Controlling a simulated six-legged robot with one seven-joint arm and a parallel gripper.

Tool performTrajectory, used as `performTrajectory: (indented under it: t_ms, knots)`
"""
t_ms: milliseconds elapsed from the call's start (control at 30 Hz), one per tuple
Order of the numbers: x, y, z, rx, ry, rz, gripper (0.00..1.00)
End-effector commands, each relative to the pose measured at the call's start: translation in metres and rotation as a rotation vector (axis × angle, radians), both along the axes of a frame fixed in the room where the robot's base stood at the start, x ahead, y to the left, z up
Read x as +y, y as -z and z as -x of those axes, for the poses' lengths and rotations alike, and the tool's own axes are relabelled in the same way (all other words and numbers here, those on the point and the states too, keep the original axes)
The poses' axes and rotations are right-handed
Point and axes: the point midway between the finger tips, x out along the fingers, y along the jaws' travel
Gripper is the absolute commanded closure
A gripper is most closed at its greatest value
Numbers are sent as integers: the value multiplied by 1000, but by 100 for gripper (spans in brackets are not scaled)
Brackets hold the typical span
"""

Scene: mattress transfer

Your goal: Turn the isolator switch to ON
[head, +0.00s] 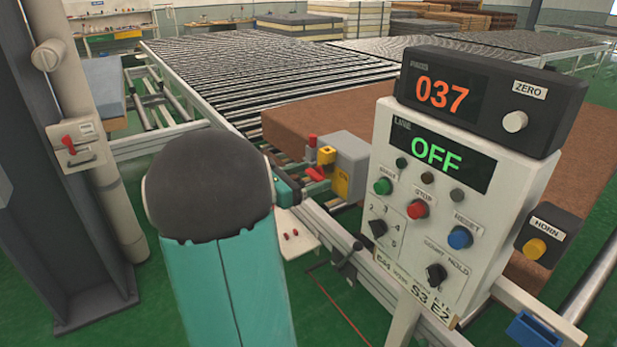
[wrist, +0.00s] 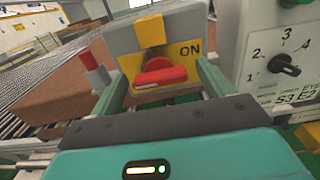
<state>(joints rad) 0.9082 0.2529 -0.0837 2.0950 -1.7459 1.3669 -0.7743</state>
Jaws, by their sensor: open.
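The isolator switch is a grey box (head: 352,150) with a yellow plate and a red handle (head: 317,173). In the wrist view the red handle (wrist: 165,76) lies roughly sideways on the yellow plate (wrist: 182,60), below a yellow block (wrist: 150,30). The word ON is at the plate's upper right. My gripper (wrist: 163,78) is open, with one finger on each side of the handle; I cannot tell whether they touch it. In the head view my gripper (head: 288,190) is partly hidden behind my arm, just left of the switch.
A control panel (head: 408,250) with buttons and knobs stands right of the switch; its display (head: 436,154) reads OFF. A brown mattress (head: 300,125) lies behind on rollers. A red post (wrist: 90,60) stands left of the switch.

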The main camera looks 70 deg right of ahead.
Motion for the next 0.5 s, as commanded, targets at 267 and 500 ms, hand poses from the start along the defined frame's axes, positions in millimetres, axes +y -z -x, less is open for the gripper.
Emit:
performTrajectory:
  t_ms: [267, 500]
  knots:
    - [0, 0, 0, 0, 0, 0, 51]
    - [1, 0, 0, -3, 0, 3, 65]
